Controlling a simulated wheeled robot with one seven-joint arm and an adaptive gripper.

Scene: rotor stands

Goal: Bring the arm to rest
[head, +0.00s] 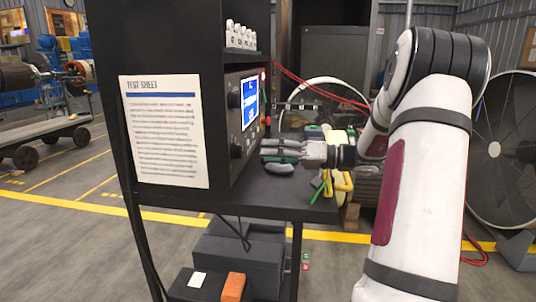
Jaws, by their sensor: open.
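My arm reaches in from the right side of the head view and bends down toward a black test stand. My gripper (272,150) is at the end of it, pointing left over the stand's shelf (262,192). Its fingers are apart, close in front of an instrument (245,112) with a blue lit screen and dark knobs. I see nothing held between the fingers. Whether a fingertip touches the instrument or a small thing there, I cannot tell. A grey rounded item (280,169) lies on the shelf just below the fingers.
Green and yellow items (338,184) lie at the shelf's right end, close under my wrist. A printed test sheet (165,131) hangs on the stand's side. Red cables (320,90) run behind my gripper. A large round fan (503,140) stands at right.

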